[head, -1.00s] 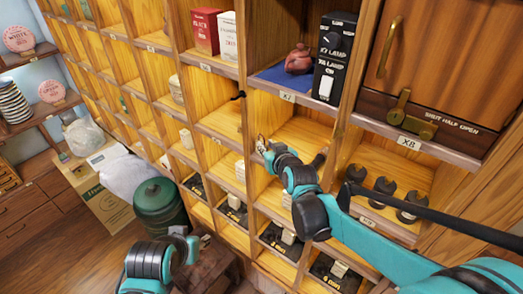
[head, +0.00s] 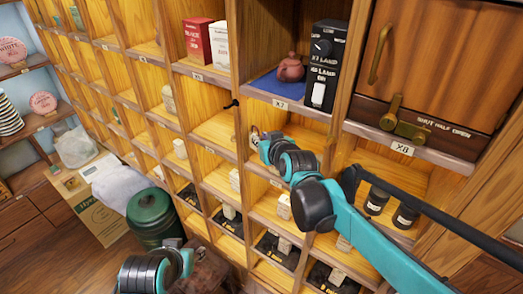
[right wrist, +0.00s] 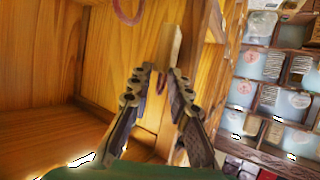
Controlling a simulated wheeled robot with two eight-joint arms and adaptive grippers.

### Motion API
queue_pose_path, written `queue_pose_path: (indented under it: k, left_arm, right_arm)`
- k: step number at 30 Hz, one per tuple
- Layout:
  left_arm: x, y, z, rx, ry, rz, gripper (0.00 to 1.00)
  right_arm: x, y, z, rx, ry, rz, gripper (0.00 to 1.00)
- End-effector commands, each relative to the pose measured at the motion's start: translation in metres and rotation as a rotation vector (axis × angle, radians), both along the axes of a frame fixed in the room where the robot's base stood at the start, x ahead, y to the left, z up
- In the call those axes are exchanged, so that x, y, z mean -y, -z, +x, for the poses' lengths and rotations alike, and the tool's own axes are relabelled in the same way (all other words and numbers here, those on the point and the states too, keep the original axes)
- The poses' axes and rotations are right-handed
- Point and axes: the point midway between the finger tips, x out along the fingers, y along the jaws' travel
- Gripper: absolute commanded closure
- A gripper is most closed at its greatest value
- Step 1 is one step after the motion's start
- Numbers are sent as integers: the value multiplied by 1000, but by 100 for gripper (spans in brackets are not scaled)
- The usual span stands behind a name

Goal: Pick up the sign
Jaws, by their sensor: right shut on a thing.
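Cubby walls and dividers close in around the right gripper. A reddish teapot (head: 290,68) and a black switch box (head: 325,65) stand in the cubby above. Dark jars (head: 376,200) stand to the right. A green canister (head: 153,217) stands at the lower left.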

Motion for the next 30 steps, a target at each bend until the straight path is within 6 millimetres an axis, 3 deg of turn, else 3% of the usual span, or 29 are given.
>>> queue_pose_path:
  k: [19, 24, 30]
  left_arm:
    - [0, 11, 0, 0, 0, 0, 60]
    - [0, 11, 0, 0, 0, 0, 60]
    - [0, 11, 0, 0, 0, 0, 60]
  right_arm:
    - [79, -2, -128, -1, 4, 2, 100]
    - [94, -2, -151, -1, 4, 2, 100]
    - [101, -2, -165, -1, 1, 2, 100]
